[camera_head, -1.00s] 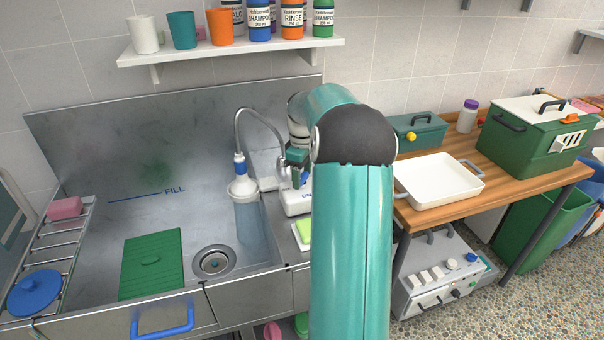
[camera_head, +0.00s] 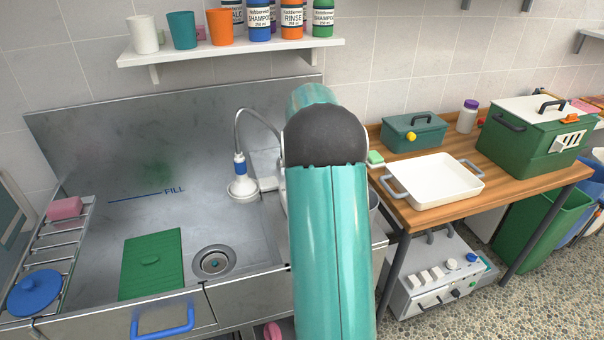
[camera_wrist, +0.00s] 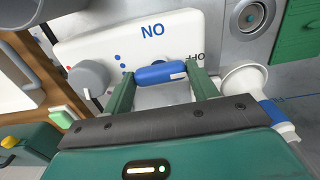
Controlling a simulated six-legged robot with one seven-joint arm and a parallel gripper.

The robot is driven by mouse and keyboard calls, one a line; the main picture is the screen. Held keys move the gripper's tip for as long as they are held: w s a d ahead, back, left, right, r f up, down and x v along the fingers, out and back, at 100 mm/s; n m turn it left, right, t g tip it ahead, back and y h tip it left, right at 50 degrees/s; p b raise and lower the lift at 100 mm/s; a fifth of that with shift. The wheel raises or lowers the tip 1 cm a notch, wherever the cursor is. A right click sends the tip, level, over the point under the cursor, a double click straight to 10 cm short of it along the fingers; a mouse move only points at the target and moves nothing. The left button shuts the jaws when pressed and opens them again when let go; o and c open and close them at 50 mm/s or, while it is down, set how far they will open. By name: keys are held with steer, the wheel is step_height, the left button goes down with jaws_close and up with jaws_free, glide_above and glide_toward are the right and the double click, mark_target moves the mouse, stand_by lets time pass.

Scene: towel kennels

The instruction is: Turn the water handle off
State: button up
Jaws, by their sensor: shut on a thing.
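The blue water handle (camera_wrist: 160,73) sits on a white panel (camera_wrist: 90,40) in the wrist view, its right end beside the partly covered OFF lettering. The ON lettering shows upside down above it. My gripper (camera_wrist: 161,76) is shut on the handle, a green finger at each end. In the head view my arm hides the handle and gripper. The white shower head (camera_head: 243,189) hangs over the sink (camera_head: 110,220) with no water stream visible below it; it also shows in the wrist view (camera_wrist: 243,82).
A grey knob (camera_wrist: 88,78) is beside the handle on the panel. The wooden table (camera_head: 405,213) at right bears a white tray (camera_head: 437,184) and a green box (camera_head: 535,135).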

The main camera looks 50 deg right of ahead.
steer(key=shift+m, duration=0.3)
steer(key=o, duration=1)
step_height(320, 180, up, 14)
stand_by(0.6)
